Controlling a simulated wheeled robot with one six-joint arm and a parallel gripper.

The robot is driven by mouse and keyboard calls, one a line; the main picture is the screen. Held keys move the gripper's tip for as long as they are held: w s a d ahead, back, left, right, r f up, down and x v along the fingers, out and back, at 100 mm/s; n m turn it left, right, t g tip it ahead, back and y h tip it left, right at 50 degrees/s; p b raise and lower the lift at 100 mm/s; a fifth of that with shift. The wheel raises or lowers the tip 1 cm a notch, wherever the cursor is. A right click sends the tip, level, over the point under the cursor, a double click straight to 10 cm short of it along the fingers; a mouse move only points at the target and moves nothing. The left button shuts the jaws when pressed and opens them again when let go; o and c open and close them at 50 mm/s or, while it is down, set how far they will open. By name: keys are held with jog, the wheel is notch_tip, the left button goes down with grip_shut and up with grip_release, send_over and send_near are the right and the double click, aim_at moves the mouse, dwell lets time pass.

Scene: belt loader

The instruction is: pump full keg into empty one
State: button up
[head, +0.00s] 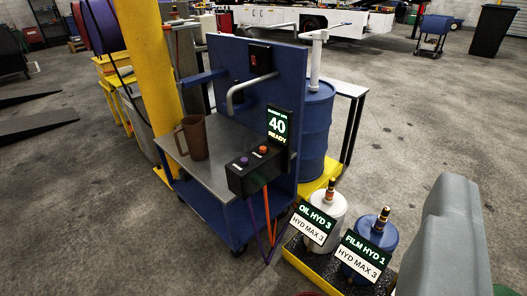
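A white keg (323,213) labelled "OIL HYD 3 / HYD MAX 3" and a blue keg (384,236) labelled "FILM HYD 1 / HYD MAX 3" stand upright side by side, each with a brass-coloured top fitting. Left of them is a blue pump cart (230,217) with a display (277,124) reading "40" and "READY". A dark box (258,173) on it has a purple and an orange knob or port. Purple and orange hoses (266,215) hang below it; their lower ends are unclear. A red switch (266,57) sits on the upper panel. My gripper is not visible.
The kegs stand in a yellow-edged tray (314,275). A brown jug (192,137) stands on the cart's metal shelf. A blue drum (317,123) is behind the cart, a yellow post (148,62) left of it. A grey shape, probably mine, blocks the right foreground.

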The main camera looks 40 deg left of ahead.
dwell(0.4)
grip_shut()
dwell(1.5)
